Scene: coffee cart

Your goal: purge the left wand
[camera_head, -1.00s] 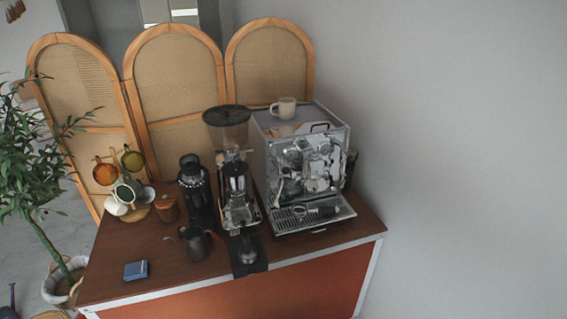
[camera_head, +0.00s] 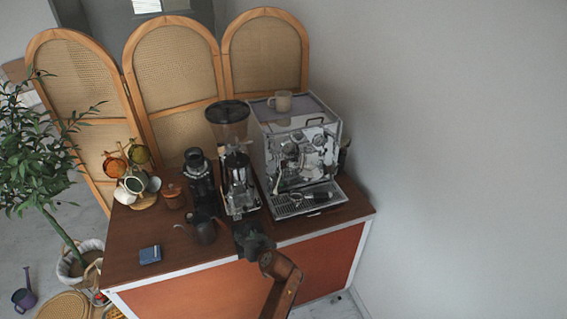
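The silver espresso machine (camera_head: 292,150) stands at the right of the cart top. Its left wand (camera_head: 277,183) is a thin, pale shape at the left of the machine's front, above the drip tray (camera_head: 284,212); its tip is hard to make out. My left gripper (camera_head: 252,238) is a dark shape at the cart's front edge, in front of the grinder and below and left of the wand, apart from it. Its fingers are too small and dark to tell open from shut. My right gripper is not in view.
The grinder (camera_head: 239,185) stands close left of the machine. A dark pitcher (camera_head: 203,231), a black bottle-like device (camera_head: 198,180), a blue box (camera_head: 150,255) and a mug tree (camera_head: 142,202) are further left. A black-handled tool (camera_head: 322,197) lies on the drip tray.

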